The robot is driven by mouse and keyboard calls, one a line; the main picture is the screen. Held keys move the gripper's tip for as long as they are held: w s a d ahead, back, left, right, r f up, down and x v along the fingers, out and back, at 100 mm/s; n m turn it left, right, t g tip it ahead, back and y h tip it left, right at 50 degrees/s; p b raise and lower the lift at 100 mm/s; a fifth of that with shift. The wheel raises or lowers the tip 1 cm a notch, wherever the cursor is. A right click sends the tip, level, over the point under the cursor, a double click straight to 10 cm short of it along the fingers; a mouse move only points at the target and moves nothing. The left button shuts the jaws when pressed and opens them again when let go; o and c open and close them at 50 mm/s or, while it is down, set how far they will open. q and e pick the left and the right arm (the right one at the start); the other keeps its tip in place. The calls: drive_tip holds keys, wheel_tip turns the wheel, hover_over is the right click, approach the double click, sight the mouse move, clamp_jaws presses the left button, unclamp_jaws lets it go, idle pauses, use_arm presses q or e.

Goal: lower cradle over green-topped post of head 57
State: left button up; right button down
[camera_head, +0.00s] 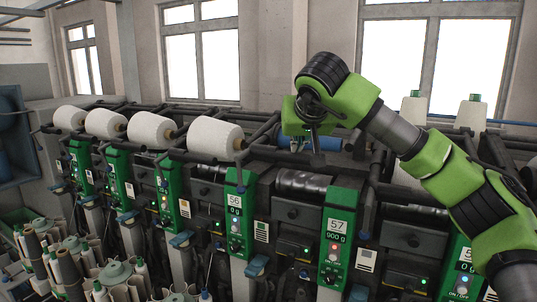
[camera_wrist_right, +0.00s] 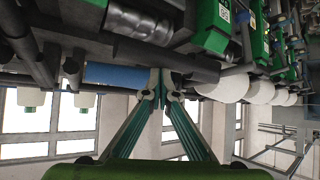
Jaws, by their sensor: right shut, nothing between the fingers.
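The post of head 57 (camera_head: 337,236) has a green front panel showing "57" and "900 g", with a lit red button. A dark metal drum (camera_head: 303,182) lies to its left, also seen in the right wrist view (camera_wrist_right: 135,24). The dark bars (camera_head: 283,157) above this drum look like the cradle, though its outline is partly hidden by my right gripper. My right gripper (camera_head: 315,149) is shut and empty, pointing down above the drum, close to the bars; I cannot tell whether it touches them. In the right wrist view its fingertips (camera_wrist_right: 160,78) meet beside a dark bar. My left gripper is out of view.
A blue cylinder (camera_head: 328,143) lies just behind my right gripper. Head 56 (camera_head: 237,214) stands to the left, with several white cones (camera_head: 215,137) on raised cradles further left. Two white cones (camera_head: 471,113) stand at the back right. Dark bars crowd the machine top.

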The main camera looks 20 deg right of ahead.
drive_tip(key=shift+f+b, duration=0.3)
drive_tip(key=shift+f, duration=0.35)
drive_tip(key=s+a+r+p, duration=0.2)
drive_tip(key=a+r+p, duration=0.1)
drive_tip(key=r+p, duration=0.2)
wheel_tip(320, 180, up, 2)
drive_tip(key=shift+s+r, duration=0.15)
drive_tip(key=shift+s, duration=0.2)
